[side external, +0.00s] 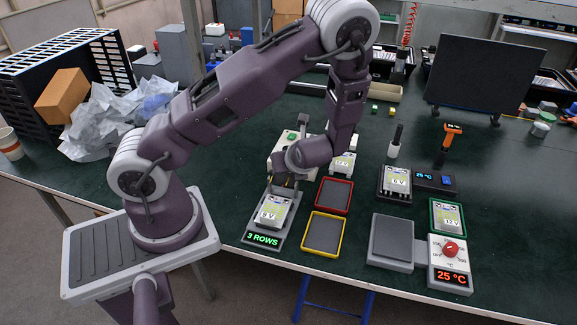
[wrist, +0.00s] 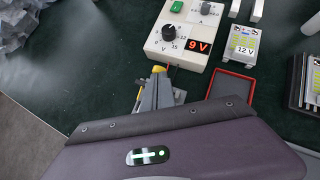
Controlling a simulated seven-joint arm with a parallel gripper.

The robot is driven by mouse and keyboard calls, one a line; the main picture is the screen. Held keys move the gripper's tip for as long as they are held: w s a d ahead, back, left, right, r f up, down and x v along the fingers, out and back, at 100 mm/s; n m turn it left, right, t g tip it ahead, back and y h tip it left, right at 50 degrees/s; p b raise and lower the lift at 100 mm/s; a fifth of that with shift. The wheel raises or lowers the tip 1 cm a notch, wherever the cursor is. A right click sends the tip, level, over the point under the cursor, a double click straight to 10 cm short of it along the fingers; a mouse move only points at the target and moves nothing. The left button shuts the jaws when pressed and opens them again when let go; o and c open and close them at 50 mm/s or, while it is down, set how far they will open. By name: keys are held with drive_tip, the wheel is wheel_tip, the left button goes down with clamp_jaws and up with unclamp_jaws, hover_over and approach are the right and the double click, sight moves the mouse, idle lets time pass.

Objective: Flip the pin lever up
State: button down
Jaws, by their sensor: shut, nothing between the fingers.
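My gripper (side external: 286,183) is shut and empty, pointing down at the far end of the grey fixture with the green "3 ROWS" display (side external: 262,239). A white housing marked 9 V (side external: 271,211) lies on that fixture, just in front of the fingers. In the wrist view my gripper (wrist: 157,82) is seen from above, with a small yellow part (wrist: 158,69) at its tips. I cannot make out the pin lever for certain; the fingers and wrist cover the fixture's far end. Whether the fingers touch anything there cannot be told.
A white supply box showing 9 V (wrist: 180,40) stands just beyond the gripper. A red-rimmed tray (side external: 334,196) and a yellow-rimmed tray (side external: 323,233) lie right of the fixture. Farther right are a grey plate (side external: 391,240) and a 25 °C dial unit (side external: 450,262).

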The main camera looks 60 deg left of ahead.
drive_tip(key=shift+r, duration=0.65)
drive_tip(key=w+d+r, duration=0.1)
drive_tip(key=d+r, duration=0.3)
drive_tip(key=r, duration=0.5)
